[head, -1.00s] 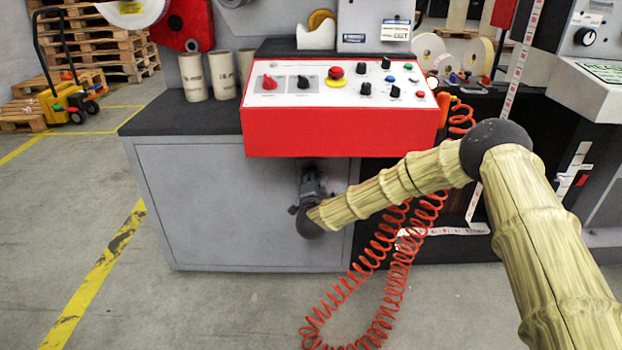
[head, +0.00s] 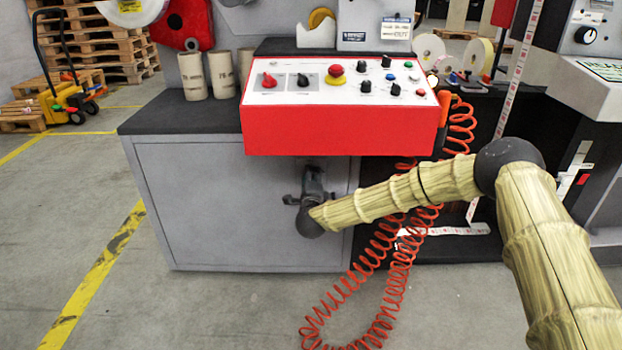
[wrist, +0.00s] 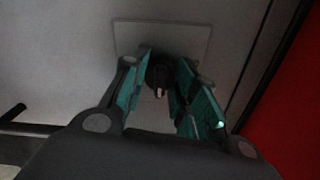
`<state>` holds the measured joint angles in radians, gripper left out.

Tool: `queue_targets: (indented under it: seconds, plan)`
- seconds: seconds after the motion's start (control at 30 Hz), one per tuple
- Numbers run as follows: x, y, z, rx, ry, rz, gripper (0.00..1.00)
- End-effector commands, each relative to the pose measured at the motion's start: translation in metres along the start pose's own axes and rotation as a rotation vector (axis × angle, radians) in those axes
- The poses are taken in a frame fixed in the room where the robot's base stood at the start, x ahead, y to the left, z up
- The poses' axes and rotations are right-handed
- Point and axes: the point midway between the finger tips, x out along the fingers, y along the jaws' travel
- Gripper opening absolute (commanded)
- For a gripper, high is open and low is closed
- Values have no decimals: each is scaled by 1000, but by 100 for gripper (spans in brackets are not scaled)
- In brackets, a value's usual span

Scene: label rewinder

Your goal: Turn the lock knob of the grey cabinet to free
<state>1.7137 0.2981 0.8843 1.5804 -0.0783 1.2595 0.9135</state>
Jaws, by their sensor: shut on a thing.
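The grey cabinet (head: 205,215) stands under the red control box in the head view. My gripper (head: 313,178) is at the upper right of its front, just below the red box, and hides the lock knob there. In the wrist view the lock knob (wrist: 159,76) is dark and round with a pale mark, on a square plate (wrist: 205,38) on the cabinet front. The teal-padded fingers of my gripper (wrist: 163,68) are on both sides of the knob, shut on it. The dim picture does not clearly show the knob's setting.
The red control box (head: 340,133) overhangs close above my gripper. A coiled orange hose (head: 385,265) hangs to the right, behind my forearm, and loops onto the floor. A dark bar (wrist: 13,113) shows at the left in the wrist view. The floor at the left front is clear.

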Motion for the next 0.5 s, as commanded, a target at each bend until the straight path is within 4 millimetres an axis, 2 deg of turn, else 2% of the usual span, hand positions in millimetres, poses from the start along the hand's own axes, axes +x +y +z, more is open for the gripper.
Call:
queue_targets:
  seconds: [0.37, 0.4, 0.5]
  plan:
    - [1, 1, -4, 2, 6, 0, 4]
    - [1, 1, -4, 2, 6, -1, 32]
    - [1, 0, -3, 2, 5, -1, 50]
